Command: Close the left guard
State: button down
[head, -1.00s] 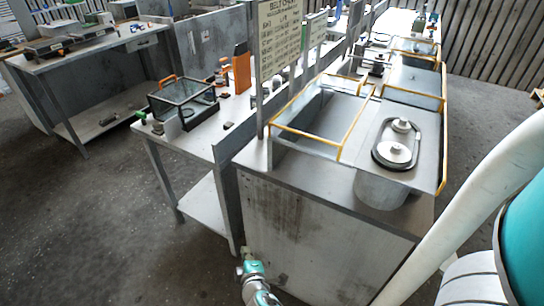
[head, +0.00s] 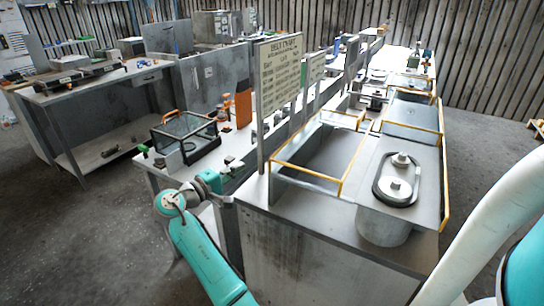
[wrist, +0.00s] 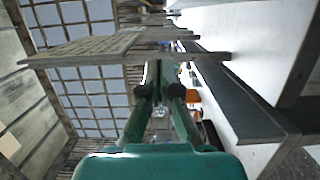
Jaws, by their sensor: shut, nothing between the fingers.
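The left guard (head: 307,171) is a yellow-edged frame at the left of the grey blower housing bench. Its frame stands around a recessed opening, and I cannot tell its exact angle. A second yellow-edged guard (head: 411,130) is to its right, behind the pulleys (head: 397,187). My gripper (head: 233,164) is at the bench's left front corner, left of the left guard and apart from it. In the wrist view the gripper (wrist: 160,88) is shut and empty, its fingers pointing past a sign board. The guard cannot be made out in the wrist view.
A belt chart sign (head: 280,75) on a post stands close to my gripper, beside the left guard. A glass-sided box (head: 184,137) with an orange handle and small parts fill the side table. The floor at left (head: 50,220) is clear.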

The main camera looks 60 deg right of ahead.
jog(key=s+d+r, duration=0.1)
jog(key=s+d, duration=0.4)
jog(key=d, duration=0.5)
jog(key=shift+s+d+g, duration=0.15)
jog(key=shift+s+g, duration=0.15)
jog(key=shift+s, duration=0.05)
jog(key=shift+s, duration=0.1)
jog(key=s+d, duration=0.2)
jog(key=s, duration=2.3)
jog(key=shift+s, duration=0.1)
